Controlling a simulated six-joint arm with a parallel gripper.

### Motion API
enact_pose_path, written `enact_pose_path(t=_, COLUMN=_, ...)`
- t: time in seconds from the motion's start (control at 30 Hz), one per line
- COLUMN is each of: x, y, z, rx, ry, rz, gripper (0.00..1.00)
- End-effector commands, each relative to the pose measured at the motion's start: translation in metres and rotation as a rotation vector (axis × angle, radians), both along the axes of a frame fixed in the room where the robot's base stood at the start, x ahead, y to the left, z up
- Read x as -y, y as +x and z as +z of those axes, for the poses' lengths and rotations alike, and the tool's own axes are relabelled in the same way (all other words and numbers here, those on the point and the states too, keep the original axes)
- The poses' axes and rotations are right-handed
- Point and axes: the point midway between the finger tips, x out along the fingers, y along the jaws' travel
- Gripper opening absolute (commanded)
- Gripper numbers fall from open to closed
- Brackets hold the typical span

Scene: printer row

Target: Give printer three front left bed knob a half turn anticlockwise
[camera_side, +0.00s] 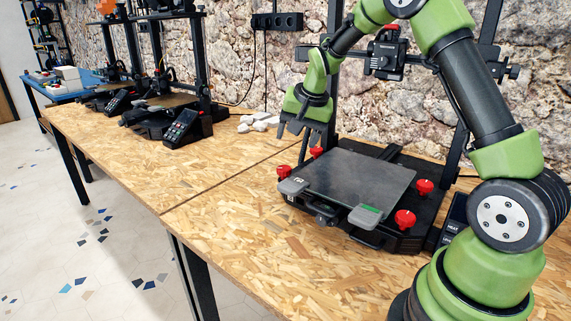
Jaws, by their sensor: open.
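The nearest printer (318,210) stands on the wooden bench with a dark, flat bed plate (358,178). I cannot read a number on it clearly. Red knobs show at its bed corners. The one at the front left (283,171) sits beside a grey bed clip (293,186). The others are the rear left knob (316,152), the front right knob (405,219) and the rear right knob (424,187). My gripper (296,135) is open and empty, pointing down.
The printer's dark uprights (333,70) and print head (387,52) stand behind the bed. White lumps (258,122) lie on the bench to the left. More printers (172,100) stand farther left. The bench (225,225) is clear in front of the printer.

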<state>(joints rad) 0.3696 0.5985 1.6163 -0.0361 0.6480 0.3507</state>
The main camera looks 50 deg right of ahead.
Motion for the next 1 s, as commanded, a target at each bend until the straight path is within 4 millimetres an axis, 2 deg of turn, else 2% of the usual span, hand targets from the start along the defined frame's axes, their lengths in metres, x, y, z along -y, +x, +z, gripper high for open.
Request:
enact_pose_path(t=0.1, x=-0.003, y=0.001, z=0.000, rx=-0.023, ry=-0.141, rz=0.313, gripper=0.65)
enact_pose_path(t=0.2, x=-0.004, y=0.002, z=0.001, rx=-0.039, ry=-0.227, rz=0.505, gripper=0.65)
enact_pose_path(t=0.3, x=-0.005, y=0.002, z=0.001, rx=-0.049, ry=-0.277, rz=0.615, gripper=0.65)
enact_pose_path(t=0.47, x=-0.004, y=0.005, z=-0.007, rx=-0.056, ry=-0.298, rz=0.665, gripper=0.65)
enact_pose_path(t=0.8, x=0.002, y=0.027, z=-0.063, rx=-0.056, ry=-0.295, rz=0.661, gripper=0.65)
enact_pose_path(t=1.0, x=0.005, y=0.036, z=-0.085, rx=-0.054, ry=-0.297, rz=0.659, gripper=0.65)
